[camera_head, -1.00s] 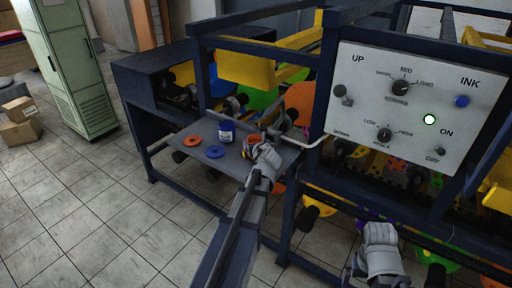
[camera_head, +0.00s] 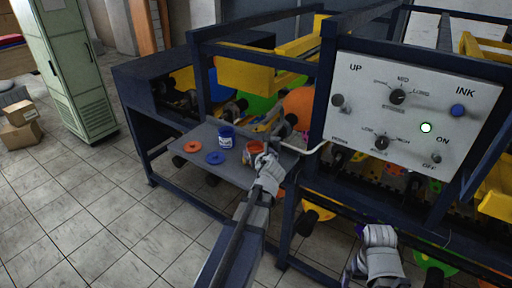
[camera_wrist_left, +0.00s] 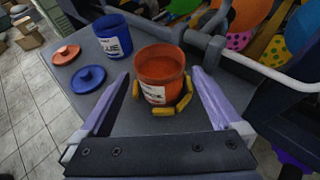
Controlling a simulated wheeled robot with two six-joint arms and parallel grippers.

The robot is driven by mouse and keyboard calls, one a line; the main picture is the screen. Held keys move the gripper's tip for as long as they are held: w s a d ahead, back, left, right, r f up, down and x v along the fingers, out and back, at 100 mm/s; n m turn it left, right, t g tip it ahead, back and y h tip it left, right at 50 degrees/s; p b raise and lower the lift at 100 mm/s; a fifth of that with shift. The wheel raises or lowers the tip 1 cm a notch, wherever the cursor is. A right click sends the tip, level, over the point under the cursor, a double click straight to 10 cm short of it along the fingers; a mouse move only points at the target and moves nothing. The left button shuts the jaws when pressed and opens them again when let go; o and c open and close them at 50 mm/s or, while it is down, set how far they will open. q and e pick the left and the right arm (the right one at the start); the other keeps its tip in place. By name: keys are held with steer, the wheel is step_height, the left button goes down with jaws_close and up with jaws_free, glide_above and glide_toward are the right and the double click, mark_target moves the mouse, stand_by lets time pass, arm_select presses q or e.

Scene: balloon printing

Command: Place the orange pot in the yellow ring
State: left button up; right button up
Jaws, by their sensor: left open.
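The orange pot (camera_head: 252,150) stands upright and open on the grey shelf. It also shows in the left wrist view (camera_wrist_left: 160,68), its label facing me. Short yellow pieces form the yellow ring (camera_wrist_left: 183,102) on the shelf around the pot's base; its far side is hidden. The pot appears to stand inside the ring. My left gripper (camera_head: 262,158) is open, one finger on each side of the pot in the wrist view, with gaps to it. My right gripper (camera_head: 378,238) is at the lower right, away from the shelf; its jaws are unclear.
A blue pot (camera_head: 226,138) stands left of the orange pot. A blue lid (camera_head: 215,158) and an orange lid (camera_head: 193,147) lie flat on the shelf (camera_head: 190,166). The control panel (camera_head: 410,110) and dark frame bars are to the right.

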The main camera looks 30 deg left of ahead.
arm_select(q)
steer(key=p+v, duration=0.2)
steer(key=v, duration=0.5)
steer(key=shift+f, duration=0.1)
steer(key=shift+c, duration=0.2)
stand_by(0.8)
